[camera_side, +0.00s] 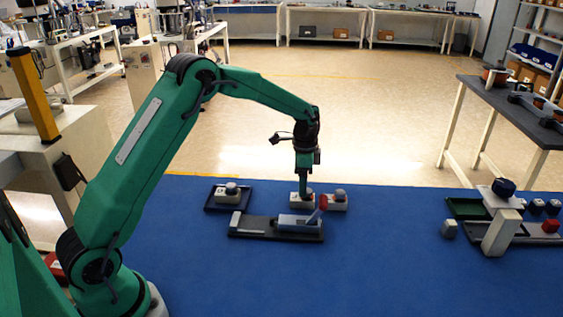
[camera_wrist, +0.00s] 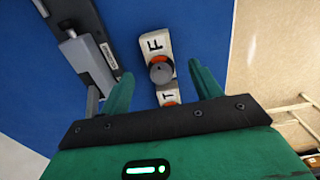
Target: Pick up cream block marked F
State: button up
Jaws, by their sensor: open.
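The cream block marked F (camera_wrist: 155,42) carries a grey round knob (camera_wrist: 160,71) and an orange-red part beside it in the wrist view. A second cream block, marked T (camera_wrist: 168,97), lies just below it there. My gripper (camera_wrist: 160,72) is open, with one green finger on each side of the knob; I cannot tell whether they touch it. In the side view my gripper (camera_side: 304,192) points down at the left block (camera_side: 300,200) of a close pair. The other block (camera_side: 335,203) sits just to its right. The letters are too small to read there.
A dark fixture (camera_side: 245,228) with a grey clamp and red handle lies in front of the pair. A small dark tray (camera_side: 211,207) holding another knobbed block is at left. Green and dark trays (camera_side: 465,207) with blocks and a cream post (camera_side: 501,233) stand right. The blue table's front middle is clear.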

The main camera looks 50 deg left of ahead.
jog(key=shift+d+f, duration=0.1)
jog(key=shift+f, duration=2.5)
jog(key=c, duration=1.2)
jog(key=shift+r, duration=0.1)
jog(key=shift+r, duration=4.95)
